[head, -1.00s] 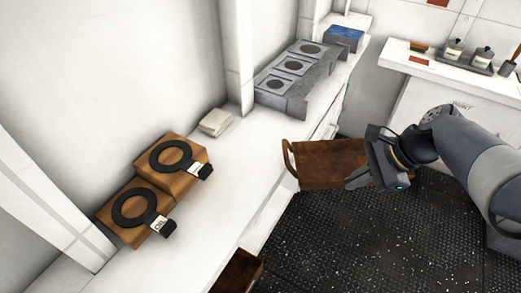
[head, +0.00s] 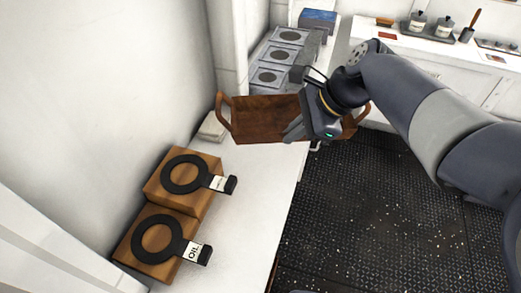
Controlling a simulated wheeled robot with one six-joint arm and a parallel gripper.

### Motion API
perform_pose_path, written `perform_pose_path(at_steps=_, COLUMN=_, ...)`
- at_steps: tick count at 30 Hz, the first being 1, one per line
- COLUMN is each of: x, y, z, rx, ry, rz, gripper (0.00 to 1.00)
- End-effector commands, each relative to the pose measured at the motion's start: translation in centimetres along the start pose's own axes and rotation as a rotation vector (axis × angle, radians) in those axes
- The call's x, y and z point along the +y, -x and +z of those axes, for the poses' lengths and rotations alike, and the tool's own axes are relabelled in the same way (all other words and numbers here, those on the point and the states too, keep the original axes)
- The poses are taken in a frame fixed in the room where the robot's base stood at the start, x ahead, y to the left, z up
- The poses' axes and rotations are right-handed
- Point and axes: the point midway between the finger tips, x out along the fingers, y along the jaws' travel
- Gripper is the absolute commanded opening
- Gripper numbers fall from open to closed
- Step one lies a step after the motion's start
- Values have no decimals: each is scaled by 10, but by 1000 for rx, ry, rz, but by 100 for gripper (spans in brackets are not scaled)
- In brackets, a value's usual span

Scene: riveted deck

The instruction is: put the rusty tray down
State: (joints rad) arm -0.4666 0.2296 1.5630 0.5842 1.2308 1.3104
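The rusty tray (head: 258,112) is a brown, worn rectangular tray with a raised handle at each end. It is held up in the air, its left end above the white counter (head: 262,185) and its right end over the dark floor. My gripper (head: 308,125) is at the tray's near right side and appears shut on it. The fingertips are partly hidden by the gripper body. I see no contact between the tray and the counter.
Two wooden boxes with black rings and labelled tags (head: 184,173) (head: 158,240) stand on the near counter. A grey unit with round openings (head: 286,55) stands farther back. The counter's front middle is clear.

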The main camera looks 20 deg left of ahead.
Motion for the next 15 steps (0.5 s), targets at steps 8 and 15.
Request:
perform_pose_path(at_steps=8, x=9, y=-38, z=-23, rx=0, ry=-2, rz=1, gripper=0)
perform_pose_path(at_steps=15, x=14, y=-56, z=-34, rx=0, ry=-2, rz=3, gripper=0)
